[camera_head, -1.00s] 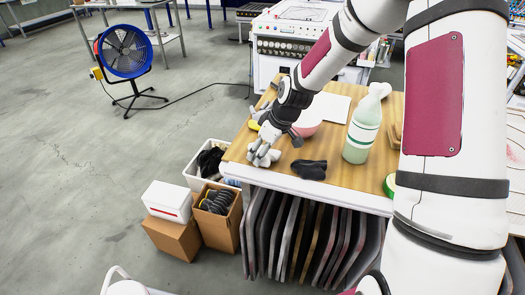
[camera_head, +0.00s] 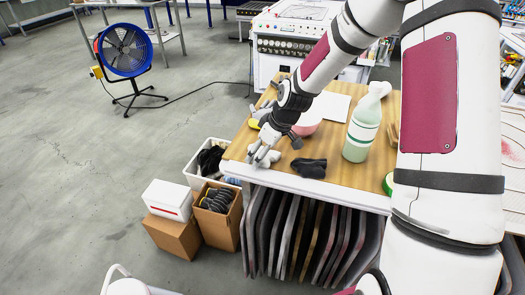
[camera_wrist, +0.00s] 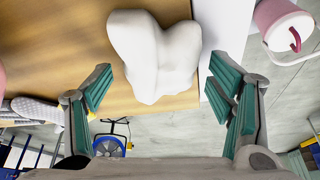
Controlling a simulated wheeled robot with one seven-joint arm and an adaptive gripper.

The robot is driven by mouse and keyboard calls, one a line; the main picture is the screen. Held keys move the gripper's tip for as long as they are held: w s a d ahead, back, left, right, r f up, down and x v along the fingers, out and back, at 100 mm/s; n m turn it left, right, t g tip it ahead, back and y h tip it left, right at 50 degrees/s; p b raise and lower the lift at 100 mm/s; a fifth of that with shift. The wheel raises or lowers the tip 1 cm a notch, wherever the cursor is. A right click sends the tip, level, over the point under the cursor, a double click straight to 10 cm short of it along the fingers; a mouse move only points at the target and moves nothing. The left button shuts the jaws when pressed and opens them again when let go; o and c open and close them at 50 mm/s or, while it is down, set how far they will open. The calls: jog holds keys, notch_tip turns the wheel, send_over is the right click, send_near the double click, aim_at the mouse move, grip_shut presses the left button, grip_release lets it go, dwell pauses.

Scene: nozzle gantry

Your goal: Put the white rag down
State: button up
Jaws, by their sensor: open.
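The white rag (camera_wrist: 152,55) lies bunched on the wooden table (camera_wrist: 60,40) in the wrist view. My gripper (camera_wrist: 160,84) is open, with one green-padded finger to each side of the rag and a gap visible on both sides. In the head view my gripper (camera_head: 262,157) is low over the table's front left corner. The rag (camera_head: 277,157) shows there as a pale patch beside the fingers, partly hidden by them.
A dark bundle (camera_head: 309,168) and a green-white spray bottle (camera_head: 363,125) stand right of my gripper. A pink bowl (camera_head: 307,123) is behind. Below the table's left edge are a white bin (camera_head: 194,178), a cardboard box (camera_head: 220,231) and a white box (camera_head: 168,199).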

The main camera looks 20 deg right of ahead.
jog(key=shift+r, duration=0.1)
jog(key=shift+d+r, duration=0.1)
jog(key=shift+r, duration=0.2)
jog(key=s+p+v, duration=0.1)
jog(key=p+v, duration=0.1)
jog(key=v, duration=1.1)
jog(key=s+a+r+m+h, duration=0.1)
jog(key=s+r+m, duration=0.1)
jog(key=s+r, duration=0.3)
jog(key=s+a+r+m+h, duration=0.1)
jog(key=s+r+m, duration=0.2)
jog(key=s, duration=1)
jog(key=s+a+r+m+t, duration=0.1)
jog(key=s+r+m, duration=0.1)
jog(key=s+r, duration=0.4)
jog(key=s, duration=0.3)
jog(key=shift+s+r+m+h, duration=0.3)
jog(key=shift+r+m+h, duration=0.1)
